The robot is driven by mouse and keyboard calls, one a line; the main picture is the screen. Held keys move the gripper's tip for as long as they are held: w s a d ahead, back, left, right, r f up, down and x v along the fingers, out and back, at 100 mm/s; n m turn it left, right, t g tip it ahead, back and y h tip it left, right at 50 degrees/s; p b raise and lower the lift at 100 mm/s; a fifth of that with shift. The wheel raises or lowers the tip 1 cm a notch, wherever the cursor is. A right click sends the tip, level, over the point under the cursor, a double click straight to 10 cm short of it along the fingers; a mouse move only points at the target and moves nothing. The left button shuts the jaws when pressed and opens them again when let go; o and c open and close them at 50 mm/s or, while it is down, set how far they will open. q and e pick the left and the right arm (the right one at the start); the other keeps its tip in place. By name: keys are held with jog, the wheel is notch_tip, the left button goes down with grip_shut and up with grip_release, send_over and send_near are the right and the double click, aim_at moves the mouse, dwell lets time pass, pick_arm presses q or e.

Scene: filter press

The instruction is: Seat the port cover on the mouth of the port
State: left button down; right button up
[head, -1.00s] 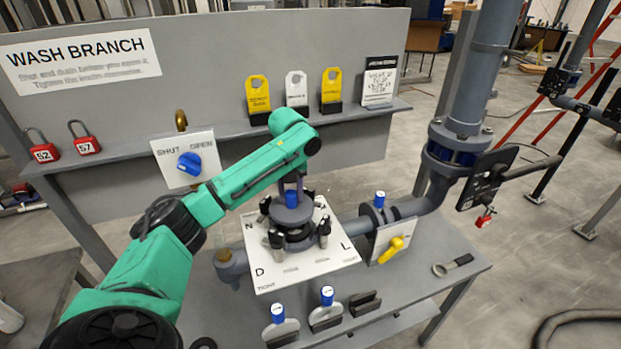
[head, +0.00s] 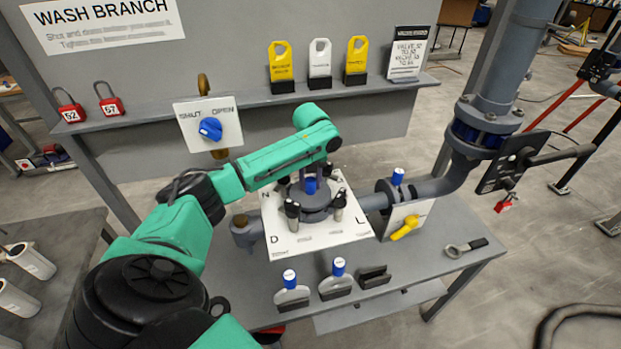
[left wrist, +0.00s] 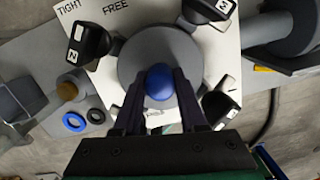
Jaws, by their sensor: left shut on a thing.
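The port cover (head: 322,202) is a grey disc with a blue knob (head: 310,186). My left gripper (head: 303,180) is shut on the knob from above; the wrist view shows a finger on each side of the knob (left wrist: 159,82). The cover (left wrist: 140,50) lies level over the port, among black clamps (head: 292,214) swung outward around it. The mouth of the port is hidden beneath the cover, and I cannot tell whether the cover touches it all round. My right gripper is out of view.
A white plate (head: 285,243) lettered around its edge surrounds the port. A yellow-handled valve (head: 405,228) stands to the right, with a wrench (head: 466,248) beyond. Blue-topped pieces (head: 291,292) stand on the bench front. A blue SHUT/OPEN knob (head: 210,129) is behind my arm.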

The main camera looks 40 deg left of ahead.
aim_at(311, 183)
pick_arm(q)
jog(key=shift+f, duration=0.5)
jog(key=shift+c, duration=1.9)
grip_release()
jog(key=r+b, duration=0.1)
jog(key=r, duration=0.3)
jog(key=r+b, duration=0.1)
jog(key=r, duration=0.3)
jog(key=s+d+r+b, duration=0.1)
jog(key=r, duration=0.2)
jog(key=shift+r+b, duration=0.3)
jog(key=shift+r, duration=0.1)
jog(key=r, duration=0.1)
jog(key=r+p, duration=0.1)
jog(key=shift+s+d+r, duration=0.15)
jog(key=shift+s+r, duration=0.05)
jog(key=shift+r, duration=0.15)
